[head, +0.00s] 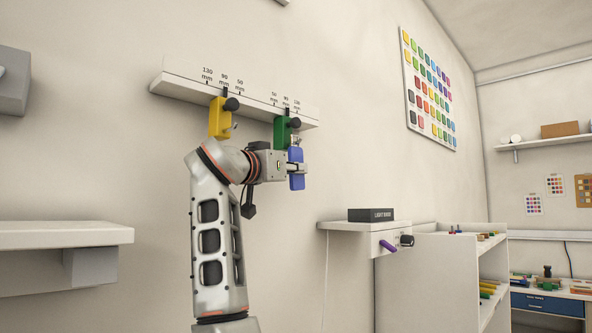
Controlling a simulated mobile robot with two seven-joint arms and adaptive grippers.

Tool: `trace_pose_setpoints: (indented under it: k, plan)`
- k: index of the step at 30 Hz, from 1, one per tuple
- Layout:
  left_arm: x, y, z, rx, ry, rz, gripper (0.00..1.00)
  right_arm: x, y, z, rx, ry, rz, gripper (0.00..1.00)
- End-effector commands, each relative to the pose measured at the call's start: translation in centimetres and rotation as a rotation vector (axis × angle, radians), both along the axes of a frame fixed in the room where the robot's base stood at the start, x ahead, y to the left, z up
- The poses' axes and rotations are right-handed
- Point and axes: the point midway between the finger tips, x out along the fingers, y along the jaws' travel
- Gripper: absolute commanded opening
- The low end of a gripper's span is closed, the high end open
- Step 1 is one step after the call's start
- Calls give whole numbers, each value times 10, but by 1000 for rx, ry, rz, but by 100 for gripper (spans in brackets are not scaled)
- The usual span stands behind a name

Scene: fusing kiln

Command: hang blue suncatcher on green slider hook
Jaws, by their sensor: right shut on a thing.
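The blue suncatcher (297,178) is a small blue piece at the fingers of my right gripper (297,168), which is shut on it. The green slider (281,132) sits on the white wall rail (190,88), right of the yellow slider (217,118). The suncatcher is just below and slightly right of the green slider. A small pale piece shows between them, but I cannot tell whether the suncatcher's loop touches the green hook. The gripper partly hides the area below the green slider. My left gripper is not in view.
The rail has millimetre marks and dark knobs on both sliders. A white wall shelf (70,235) is at left. A ledge (350,226) with a dark box (371,215) and a purple handle (388,246) is at right. The wall between gripper and ledge is clear.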

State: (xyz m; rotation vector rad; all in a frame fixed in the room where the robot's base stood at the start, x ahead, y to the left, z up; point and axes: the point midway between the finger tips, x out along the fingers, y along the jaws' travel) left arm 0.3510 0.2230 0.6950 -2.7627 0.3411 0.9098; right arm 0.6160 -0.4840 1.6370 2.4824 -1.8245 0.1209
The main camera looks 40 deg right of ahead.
Motion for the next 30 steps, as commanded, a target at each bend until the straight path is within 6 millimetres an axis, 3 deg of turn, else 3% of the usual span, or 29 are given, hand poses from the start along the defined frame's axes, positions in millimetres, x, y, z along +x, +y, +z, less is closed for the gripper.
trace_pose_setpoints:
  k: [30]
  plan:
    - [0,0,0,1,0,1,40,0,0,-7,100,30,0,0]
